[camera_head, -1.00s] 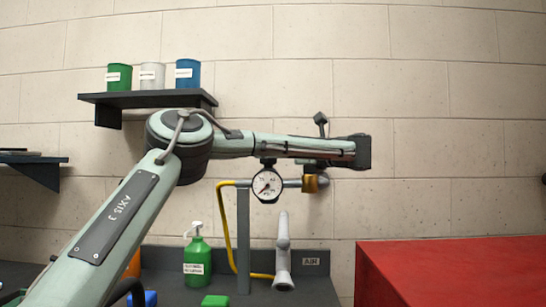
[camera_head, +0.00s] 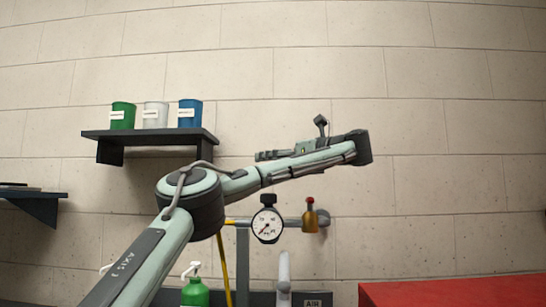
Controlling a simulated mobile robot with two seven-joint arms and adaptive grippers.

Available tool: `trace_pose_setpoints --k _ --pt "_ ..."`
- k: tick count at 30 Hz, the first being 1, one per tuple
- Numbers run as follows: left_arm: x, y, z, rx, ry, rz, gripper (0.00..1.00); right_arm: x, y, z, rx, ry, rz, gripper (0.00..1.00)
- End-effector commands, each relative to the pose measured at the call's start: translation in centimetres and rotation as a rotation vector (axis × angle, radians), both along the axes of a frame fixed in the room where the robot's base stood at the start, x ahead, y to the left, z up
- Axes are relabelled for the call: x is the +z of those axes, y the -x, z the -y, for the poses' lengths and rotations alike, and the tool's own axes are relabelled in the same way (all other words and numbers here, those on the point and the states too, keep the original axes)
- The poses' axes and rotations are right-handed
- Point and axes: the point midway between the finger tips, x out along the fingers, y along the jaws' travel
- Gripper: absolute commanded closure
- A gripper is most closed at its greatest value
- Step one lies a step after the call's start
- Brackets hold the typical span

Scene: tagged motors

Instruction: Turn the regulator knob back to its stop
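The regulator's dark knob (camera_head: 268,199) sits on top of a round white-faced gauge (camera_head: 267,225) on a horizontal pipe. The knob is in plain view with nothing touching it. The gauge needle points to the lower left. My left arm comes in from the left, and its wrist folds back to the left. My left gripper (camera_head: 265,155) appears as a dark jagged shape above the knob, clear of it. It is seen side-on and small, so its opening cannot be told. My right gripper is not in view.
A brass valve with a red top (camera_head: 310,217) is right of the gauge. A yellow hose (camera_head: 224,265) and a green bottle (camera_head: 195,292) are below. A shelf (camera_head: 110,136) holds green, white and blue cans. A red surface (camera_head: 460,291) is lower right.

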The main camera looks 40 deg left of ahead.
Motion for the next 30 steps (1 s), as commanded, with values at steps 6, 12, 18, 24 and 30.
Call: trace_pose_setpoints --k 6,12,18,24,30 --pt "0.8 0.1 -0.2 0.005 0.003 -0.001 0.45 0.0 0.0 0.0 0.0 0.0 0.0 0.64" --pt "1.0 0.2 -0.2 0.006 0.003 -0.001 0.45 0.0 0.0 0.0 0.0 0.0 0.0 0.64" --pt "1.5 0.2 -0.3 -0.001 -0.012 0.011 0.44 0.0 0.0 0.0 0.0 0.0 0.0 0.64" --pt "10.4 1.5 -0.7 -0.127 -0.27 0.192 0.44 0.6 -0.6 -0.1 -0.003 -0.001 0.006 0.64" --pt "21.1 4.1 0.5 -0.417 -0.652 0.352 0.44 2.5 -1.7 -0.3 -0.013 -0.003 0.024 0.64"
